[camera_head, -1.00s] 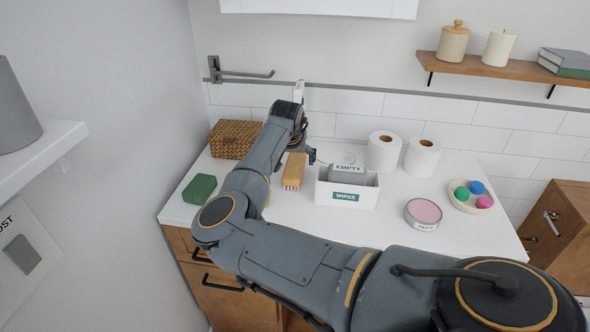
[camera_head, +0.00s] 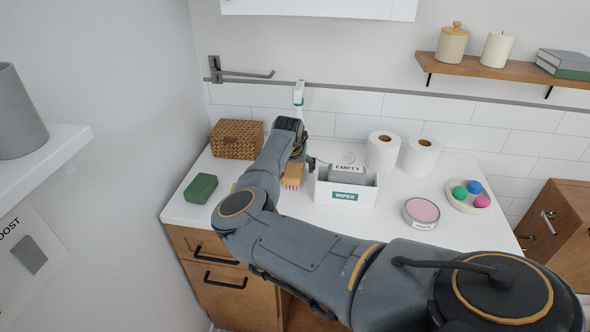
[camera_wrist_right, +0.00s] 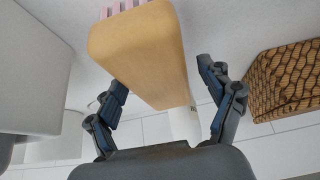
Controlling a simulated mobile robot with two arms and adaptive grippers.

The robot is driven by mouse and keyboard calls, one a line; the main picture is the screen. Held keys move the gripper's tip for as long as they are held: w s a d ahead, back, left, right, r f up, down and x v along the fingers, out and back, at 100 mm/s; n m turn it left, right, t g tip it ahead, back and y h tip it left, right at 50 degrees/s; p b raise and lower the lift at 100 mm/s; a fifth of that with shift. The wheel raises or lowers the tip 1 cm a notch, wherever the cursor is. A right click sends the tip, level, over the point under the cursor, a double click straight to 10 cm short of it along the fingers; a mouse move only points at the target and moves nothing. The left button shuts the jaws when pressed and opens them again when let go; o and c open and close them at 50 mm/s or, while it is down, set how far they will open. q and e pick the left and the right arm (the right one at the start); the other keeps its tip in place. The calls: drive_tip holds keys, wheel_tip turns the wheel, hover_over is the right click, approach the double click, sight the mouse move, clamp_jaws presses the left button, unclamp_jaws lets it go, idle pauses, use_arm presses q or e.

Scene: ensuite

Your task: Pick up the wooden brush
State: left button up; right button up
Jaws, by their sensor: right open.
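The wooden brush (camera_head: 292,178), tan with pinkish bristles, lies on the white counter (camera_head: 270,212). My right gripper (camera_head: 298,162) is over its far part and hides much of it in the head view. In the right wrist view the brush's tan body (camera_wrist_right: 140,50) fills the top middle, with the pink bristles at its upper edge. The open right fingers (camera_wrist_right: 162,78) show on either side of its lower end, with a gap visible to the right finger. I cannot tell how far the brush lies between them in depth. My left gripper is not in view.
A white wipes box (camera_head: 363,194) stands close on the right of the brush. A woven basket (camera_head: 236,139) is behind left, and a green block (camera_head: 201,188) is at the left. Paper rolls (camera_head: 383,152), a pink tin (camera_head: 421,210) and a dish of balls (camera_head: 456,203) are farther right.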

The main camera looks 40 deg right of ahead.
drive_tip(key=shift+f, duration=0.15)
drive_tip(key=c, duration=1.4)
drive_tip(key=shift+c, duration=0.2)
